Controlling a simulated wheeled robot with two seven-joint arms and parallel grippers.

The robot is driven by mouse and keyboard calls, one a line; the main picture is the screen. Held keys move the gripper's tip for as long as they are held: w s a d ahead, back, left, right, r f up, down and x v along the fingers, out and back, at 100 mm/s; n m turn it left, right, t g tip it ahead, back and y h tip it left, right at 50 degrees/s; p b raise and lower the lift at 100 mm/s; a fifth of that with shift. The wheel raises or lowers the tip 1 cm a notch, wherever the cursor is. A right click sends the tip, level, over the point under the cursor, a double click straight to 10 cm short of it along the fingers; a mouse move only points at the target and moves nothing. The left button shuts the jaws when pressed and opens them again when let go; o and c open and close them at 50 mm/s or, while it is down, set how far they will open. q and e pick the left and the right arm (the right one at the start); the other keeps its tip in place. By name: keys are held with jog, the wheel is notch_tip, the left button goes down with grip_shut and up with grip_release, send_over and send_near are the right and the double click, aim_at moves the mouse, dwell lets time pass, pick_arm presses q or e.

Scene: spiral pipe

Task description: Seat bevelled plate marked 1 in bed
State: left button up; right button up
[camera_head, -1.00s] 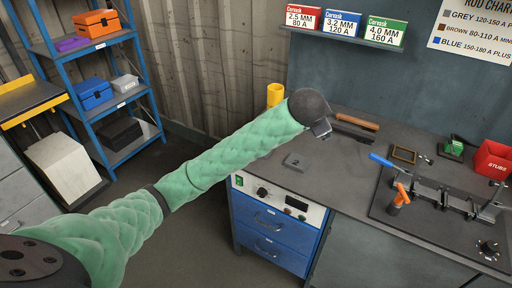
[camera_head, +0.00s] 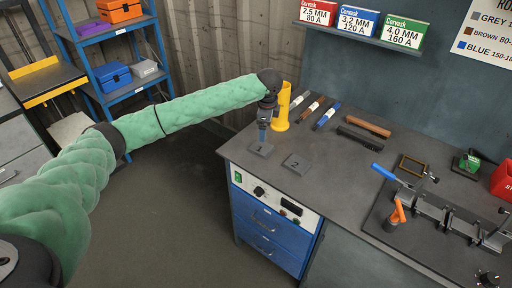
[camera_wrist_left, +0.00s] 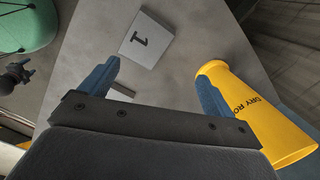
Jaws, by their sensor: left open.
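The grey bevelled plate marked 1 (camera_head: 260,150) lies flat on the bench near its left corner. In the left wrist view plate 1 (camera_wrist_left: 147,40) lies beyond the fingertips, its number clear. My left gripper (camera_head: 263,134) points down just above plate 1, open and empty. In the wrist view its two blue fingers (camera_wrist_left: 158,72) stand wide apart. A second plate, marked 2 (camera_head: 297,164), lies to the right of plate 1. A clamp fixture (camera_head: 440,205) on a dark base sits at the right; I cannot tell whether it holds the bed.
A yellow canister (camera_head: 281,108) stands close behind my left gripper; it also shows in the wrist view (camera_wrist_left: 255,115). Several rods, a wood-handled brush (camera_head: 367,126) and a brown frame (camera_head: 412,165) lie behind. The middle of the bench (camera_head: 340,185) is clear.

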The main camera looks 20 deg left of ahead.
aim_at(261, 147)
pick_arm(q)
jog(key=shift+s+a+f+m+g, duration=0.15)
jog(key=shift+a+f+m+g, duration=0.25)
jog(key=shift+f+g, duration=0.1)
jog(key=shift+s+d+f+m+g+h, duration=0.1)
jog(key=shift+s+d+m+g+h, duration=0.35)
jog(key=shift+m, duration=0.55)
jog(key=shift+s+a+m, duration=0.2)
jog(key=shift+a+m, duration=0.05)
jog(key=shift+m, duration=0.35)
jog(key=shift+w+d+f+p, duration=0.1)
jog(key=shift+f+p, duration=0.25)
jog(key=shift+f, duration=0.9)
jog(key=f+p, duration=0.1)
jog(key=f, duration=0.1)
jog(key=f+p, duration=0.2)
jog(key=shift+w+a, duration=0.15)
jog(key=shift+a, duration=0.25)
jog(key=shift+f, duration=0.6)
pick_arm(e)
notch_tip(261, 147, down, 10)
jog(key=d+t, duration=0.2)
jog(key=d, duration=0.1)
jog(key=shift+s, duration=0.15)
jog(key=shift+r, duration=0.15)
